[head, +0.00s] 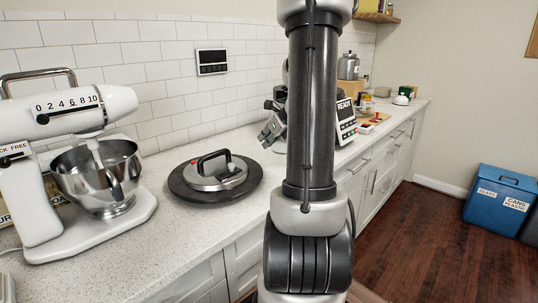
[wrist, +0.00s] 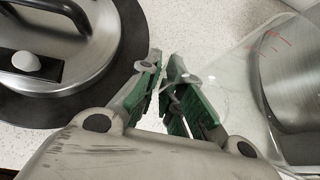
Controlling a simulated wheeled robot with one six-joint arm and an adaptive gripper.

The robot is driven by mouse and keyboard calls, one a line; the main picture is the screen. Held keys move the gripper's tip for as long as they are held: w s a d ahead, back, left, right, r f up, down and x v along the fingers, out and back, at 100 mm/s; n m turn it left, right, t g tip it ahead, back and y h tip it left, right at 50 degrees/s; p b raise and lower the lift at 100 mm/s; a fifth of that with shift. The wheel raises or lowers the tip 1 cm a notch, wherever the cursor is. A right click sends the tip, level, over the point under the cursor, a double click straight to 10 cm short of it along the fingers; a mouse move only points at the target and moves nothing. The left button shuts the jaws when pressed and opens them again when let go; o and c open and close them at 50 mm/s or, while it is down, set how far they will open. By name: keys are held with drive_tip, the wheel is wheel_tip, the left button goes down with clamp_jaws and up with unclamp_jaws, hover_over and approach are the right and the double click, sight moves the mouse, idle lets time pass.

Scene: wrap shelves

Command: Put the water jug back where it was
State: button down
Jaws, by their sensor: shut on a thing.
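The water jug (wrist: 237,85) is clear, with red marks on its side, and fills the right of the wrist view. My gripper (wrist: 172,85), with green finger pads, is shut on a thin clear part of it at its left side. In the head view my gripper (head: 269,132) shows left of my arm, over the counter. The jug is mostly hidden behind my arm there, so I cannot tell whether its base touches the counter.
A steel lid with a black handle (head: 215,172) lies on a dark round mat (head: 185,190), close to my gripper's left. A stand mixer (head: 75,150) is at the left. Behind my arm are a "READY" device (head: 346,122) and small items. Bare counter (head: 180,235) is in front.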

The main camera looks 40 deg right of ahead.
drive_tip(key=shift+f, duration=2.6)
drive_tip(key=c, duration=1.6)
unclamp_jaws()
drive_tip(key=shift+o, duration=0.2)
